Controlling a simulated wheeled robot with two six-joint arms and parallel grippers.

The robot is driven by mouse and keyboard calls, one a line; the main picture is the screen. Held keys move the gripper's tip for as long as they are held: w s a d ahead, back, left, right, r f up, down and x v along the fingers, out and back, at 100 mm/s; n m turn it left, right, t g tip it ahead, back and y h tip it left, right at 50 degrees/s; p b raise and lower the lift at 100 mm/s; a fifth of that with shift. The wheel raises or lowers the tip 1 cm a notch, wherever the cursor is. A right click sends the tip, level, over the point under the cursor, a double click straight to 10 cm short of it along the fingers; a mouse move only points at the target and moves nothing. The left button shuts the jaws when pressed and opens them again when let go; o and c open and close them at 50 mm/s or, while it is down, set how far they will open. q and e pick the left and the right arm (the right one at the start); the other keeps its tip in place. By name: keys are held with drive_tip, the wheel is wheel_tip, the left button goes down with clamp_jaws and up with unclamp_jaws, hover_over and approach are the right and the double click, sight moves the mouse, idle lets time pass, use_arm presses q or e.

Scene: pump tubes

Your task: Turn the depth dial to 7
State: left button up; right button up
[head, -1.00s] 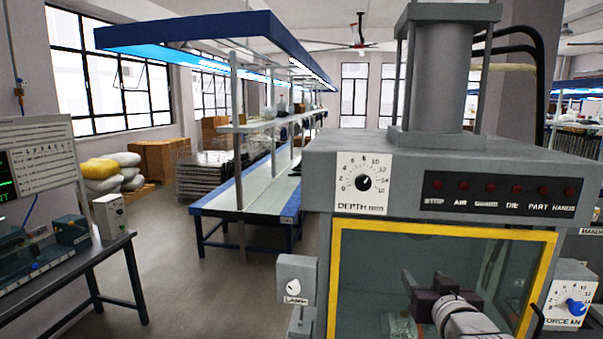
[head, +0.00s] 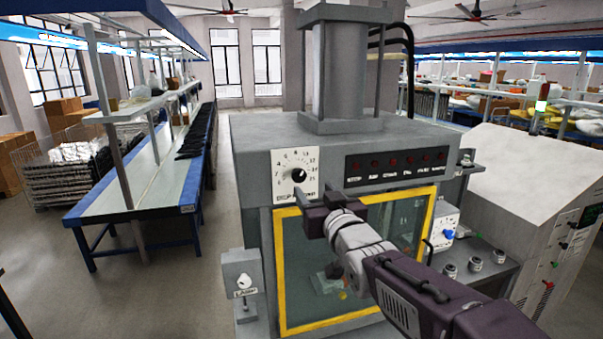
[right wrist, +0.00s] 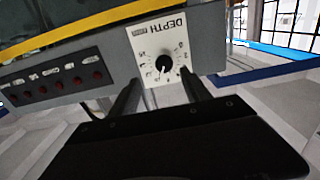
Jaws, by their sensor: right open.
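The depth dial (head: 299,175) is a black round knob on a white numbered plate, at the upper left of the grey press's front. The small pointer's exact reading cannot be made out. My right gripper (head: 308,196) is open and empty, just below and in front of the dial. In the right wrist view the dial (right wrist: 163,64) appears upside down, beyond and between the two dark fingers of the right gripper (right wrist: 160,92). The fingers appear apart from the knob. My left gripper is out of view.
A row of red buttons (head: 395,163) sits right of the dial. A yellow-framed window (head: 279,270) is below. A small box with a white knob (head: 243,283) stands at lower left, and a blue force dial (head: 448,234) at right. A blue-edged bench (head: 130,200) stands left.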

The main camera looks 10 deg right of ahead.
sight(300, 177)
drive_tip(key=w+p, duration=0.1)
drive_tip(key=w+a+p, duration=0.1)
drive_tip(key=w, duration=0.1)
drive_tip(key=w+p, duration=0.1)
drive_tip(key=w, duration=0.1)
drive_tip(key=shift+a+r, duration=0.25)
drive_tip(key=shift+r, duration=0.05)
drive_tip(key=w, duration=0.1)
drive_tip(key=w+p, duration=0.1)
drive_tip(key=w, duration=0.1)
drive_tip(key=w+p, duration=0.1)
drive_tip(key=shift+w+d+f, duration=0.15)
drive_tip(key=shift+d+f, duration=0.15)
drive_tip(key=shift+f, duration=0.05)
drive_tip(key=shift+a, duration=0.15)
drive_tip(key=shift+c, duration=0.9)
clamp_jaws()
